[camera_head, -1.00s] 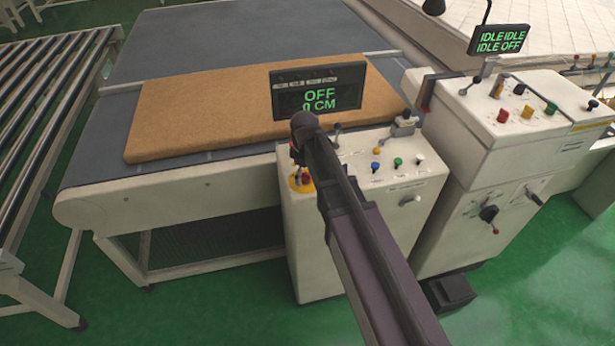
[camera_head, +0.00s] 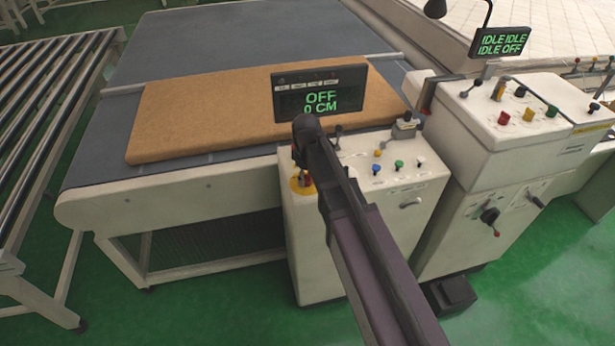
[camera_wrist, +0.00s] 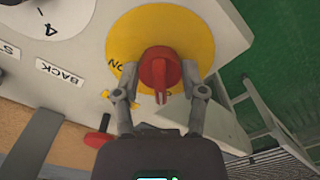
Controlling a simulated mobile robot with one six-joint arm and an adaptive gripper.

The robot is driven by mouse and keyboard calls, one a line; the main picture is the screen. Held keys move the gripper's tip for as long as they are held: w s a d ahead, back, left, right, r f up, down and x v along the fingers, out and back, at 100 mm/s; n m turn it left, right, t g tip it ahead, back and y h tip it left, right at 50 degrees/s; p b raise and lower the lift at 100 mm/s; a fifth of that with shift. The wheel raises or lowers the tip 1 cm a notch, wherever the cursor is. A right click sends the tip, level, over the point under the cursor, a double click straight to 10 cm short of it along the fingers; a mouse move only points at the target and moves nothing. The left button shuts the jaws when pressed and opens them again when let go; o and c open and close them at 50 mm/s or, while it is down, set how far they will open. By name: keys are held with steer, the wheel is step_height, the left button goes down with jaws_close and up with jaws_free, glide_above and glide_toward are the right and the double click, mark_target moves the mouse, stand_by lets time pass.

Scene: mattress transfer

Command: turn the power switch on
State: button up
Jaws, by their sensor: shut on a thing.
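The power switch is a red knob (camera_wrist: 154,68) on a round yellow plate (camera_wrist: 182,24) with "ON" printed near its left edge in the wrist view. In the head view the yellow plate (camera_head: 296,187) sits at the left front corner of the white control cabinet, mostly hidden by my arm. My gripper (camera_wrist: 160,72) is shut on the red knob, one finger on each side. The display (camera_head: 320,92) above the cabinet reads "OFF" and "0 CM".
The cabinet top (camera_head: 385,185) has several buttons and levers to the right. A brown slab (camera_head: 205,105) lies on the grey conveyor (camera_head: 235,35) behind. A second control cabinet (camera_head: 530,140) with a display reading "IDLE" and "OFF" stands at right. A roller conveyor (camera_head: 40,100) is at left.

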steer(key=shift+w+m, duration=0.2)
steer(key=shift+m, duration=0.1)
steer(key=m, duration=0.4)
steer(key=shift+w, duration=0.1)
steer(key=m, duration=0.4)
steer(key=shift+m, duration=0.4)
steer(key=m, duration=0.4)
steer(key=shift+m, duration=2.1)
